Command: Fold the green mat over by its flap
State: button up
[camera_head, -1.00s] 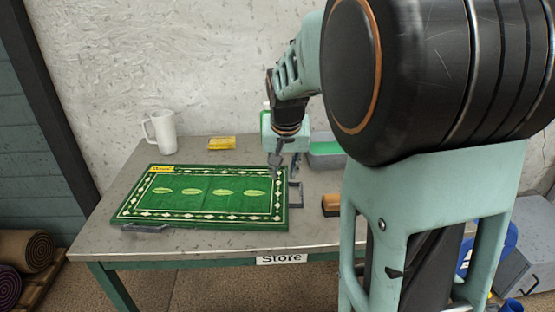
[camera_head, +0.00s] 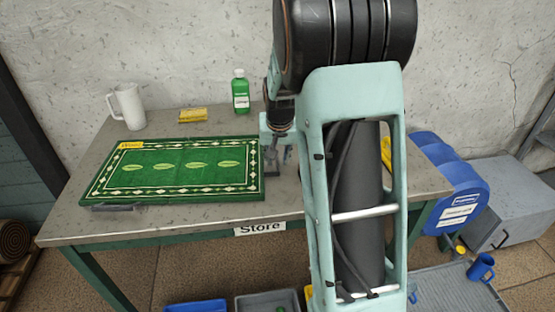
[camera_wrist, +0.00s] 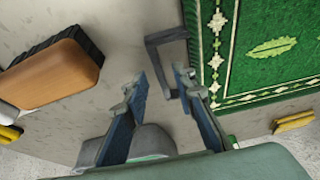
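The green mat (camera_head: 190,170) lies flat on the grey table, with a white diamond border and a yellow tag at its back-left corner. The wrist view shows one edge of the mat (camera_wrist: 262,50). A dark grey U-shaped handle (camera_wrist: 150,48) stands out from that edge. Another grey bar (camera_head: 112,208) shows at the mat's front left. My gripper (camera_wrist: 157,82) is open and empty, its fingertips apart just short of the handle. In the head view my gripper (camera_head: 274,158) is at the mat's right edge, partly hidden by my arm.
A brush with a wooden back (camera_wrist: 58,75) lies on the table across from the mat. A white mug (camera_head: 127,106), a yellow block (camera_head: 193,115) and a green bottle (camera_head: 240,92) stand behind the mat. My arm hides much of the table's right side.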

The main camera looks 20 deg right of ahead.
jog(key=shift+w+f, duration=0.15)
jog(key=shift+f, duration=0.15)
grip_shut()
dwell(0.3)
